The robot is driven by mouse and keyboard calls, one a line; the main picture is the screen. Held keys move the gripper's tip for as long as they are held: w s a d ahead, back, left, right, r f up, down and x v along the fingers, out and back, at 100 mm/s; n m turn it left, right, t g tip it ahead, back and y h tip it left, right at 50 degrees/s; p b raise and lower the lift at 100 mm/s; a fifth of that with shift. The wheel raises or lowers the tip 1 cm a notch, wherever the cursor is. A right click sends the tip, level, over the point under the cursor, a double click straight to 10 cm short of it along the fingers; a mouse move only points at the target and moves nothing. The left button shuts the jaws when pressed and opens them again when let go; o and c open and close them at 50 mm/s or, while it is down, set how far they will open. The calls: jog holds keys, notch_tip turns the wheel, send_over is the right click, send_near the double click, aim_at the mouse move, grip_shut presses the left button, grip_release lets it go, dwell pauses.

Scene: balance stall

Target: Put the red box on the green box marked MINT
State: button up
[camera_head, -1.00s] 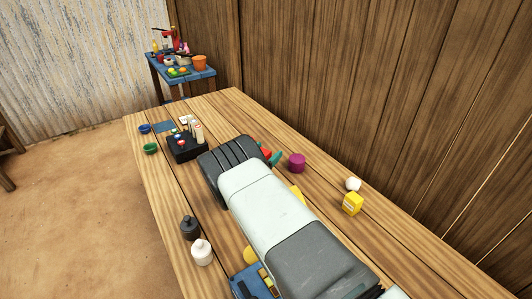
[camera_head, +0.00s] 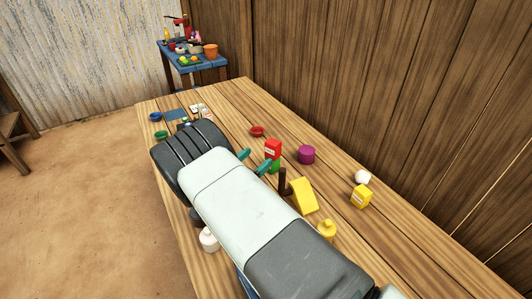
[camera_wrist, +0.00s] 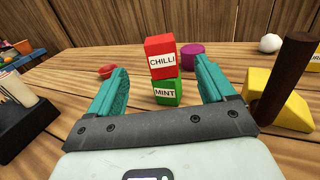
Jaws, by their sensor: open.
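The red box (camera_wrist: 161,58), labelled CHILLI, sits upright on top of the green box (camera_wrist: 168,93) marked MINT in the wrist view. Their edges look nearly lined up, with the red box turned slightly. In the head view the red box (camera_head: 272,148) shows above the green box (camera_head: 275,167), which is partly hidden. My gripper (camera_head: 254,161) is open and empty, just short of the stack. In the wrist view its teal fingers (camera_wrist: 160,82) stand wide on either side of the stack, apart from both boxes.
A dark brown post (camera_wrist: 286,78) stands by a yellow wedge (camera_head: 304,196) to the right. A purple cylinder (camera_head: 307,154) is behind the stack at right. A red bowl (camera_head: 257,131) lies behind left. A black holder (camera_wrist: 22,120) is at the wrist view's left.

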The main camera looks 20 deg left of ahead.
jog(key=w+d+r+m+g+h, duration=0.1)
jog(key=d+r+m+g+h, duration=0.4)
jog(key=d+r+m, duration=0.6)
jog(key=s+d+r+m+g+y, duration=0.1)
jog(key=s+d+r+m+g, duration=0.25)
jog(key=d+r, duration=0.4)
jog(key=s+d+r+m+g+y, duration=0.25)
jog(key=s+d+r+g, duration=0.2)
jog(key=d+r, duration=0.3)
jog(key=s+d+r+m+g+y, duration=0.1)
jog(key=s+d+r+m+y, duration=0.2)
jog(key=s, duration=0.4)
jog(key=s+d+r+m+y, duration=0.1)
jog(key=s+d+r+m, duration=0.25)
jog(key=s+m, duration=0.2)
jog(key=s+r+m+t+y, duration=0.1)
jog(key=s+m+y, duration=0.1)
jog(key=s, duration=0.5)
jog(key=s+a+r+m+t+y, duration=0.1)
jog(key=s+r+m+t+y, duration=0.1)
jog(key=s, duration=0.5)
jog(key=shift+s+a+m, duration=0.2)
jog(key=shift+a+m, duration=0.05)
jog(key=shift+m, duration=0.6)
